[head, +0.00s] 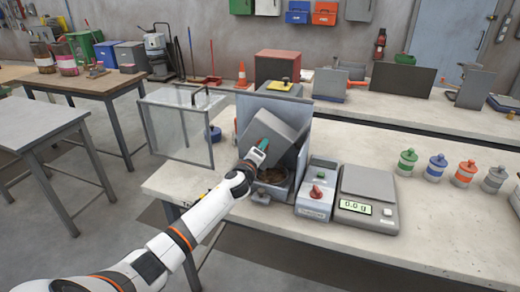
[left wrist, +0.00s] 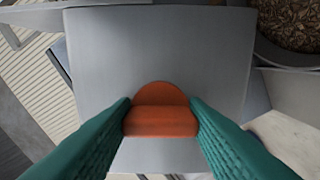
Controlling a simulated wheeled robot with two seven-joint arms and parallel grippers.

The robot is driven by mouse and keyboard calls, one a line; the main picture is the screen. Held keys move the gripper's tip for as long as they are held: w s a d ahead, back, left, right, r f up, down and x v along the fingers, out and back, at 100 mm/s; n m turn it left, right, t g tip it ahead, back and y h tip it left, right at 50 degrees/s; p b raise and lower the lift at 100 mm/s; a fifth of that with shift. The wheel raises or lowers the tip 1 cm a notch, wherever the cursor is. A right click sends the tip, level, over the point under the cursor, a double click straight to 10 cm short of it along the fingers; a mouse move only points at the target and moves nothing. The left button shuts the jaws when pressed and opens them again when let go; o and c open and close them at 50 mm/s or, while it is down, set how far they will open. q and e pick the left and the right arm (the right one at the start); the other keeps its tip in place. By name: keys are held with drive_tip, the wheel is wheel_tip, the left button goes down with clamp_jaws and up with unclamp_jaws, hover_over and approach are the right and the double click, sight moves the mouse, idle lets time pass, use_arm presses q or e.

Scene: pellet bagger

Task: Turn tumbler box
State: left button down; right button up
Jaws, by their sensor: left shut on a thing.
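The tumbler box (head: 283,127) is a grey box that sits tilted inside the grey-walled bagger on the pale bench. Its flat grey face (left wrist: 160,55) fills the middle of the left wrist view, with an orange rounded handle (left wrist: 160,122) on it. My left gripper (head: 263,145) is at the box's front face, its teal fingers closed on both sides of the handle. In the head view the gripper hides the handle. Brown pellets (left wrist: 292,22) show at the top right of the left wrist view. My right gripper is not in view.
A clear guard door (head: 178,130) stands open left of the bagger. To its right are a control box (head: 316,190) with green and red buttons and a scale (head: 368,195) reading 0.0 g. Several colored canisters (head: 436,166) stand farther right. The bench front right is clear.

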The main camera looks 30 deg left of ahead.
use_arm(q)
drive_tip(key=shift+f+m, duration=0.1)
drive_tip(key=shift+m, duration=0.9)
drive_tip(key=c, duration=0.8)
unclamp_jaws()
drive_tip(key=shift+c, duration=0.2)
drive_tip(key=shift+s, duration=0.15)
drive_tip(key=v, duration=1.1)
drive_tip(key=shift+s+d+b, duration=0.2)
drive_tip(key=shift+s+b, duration=0.2)
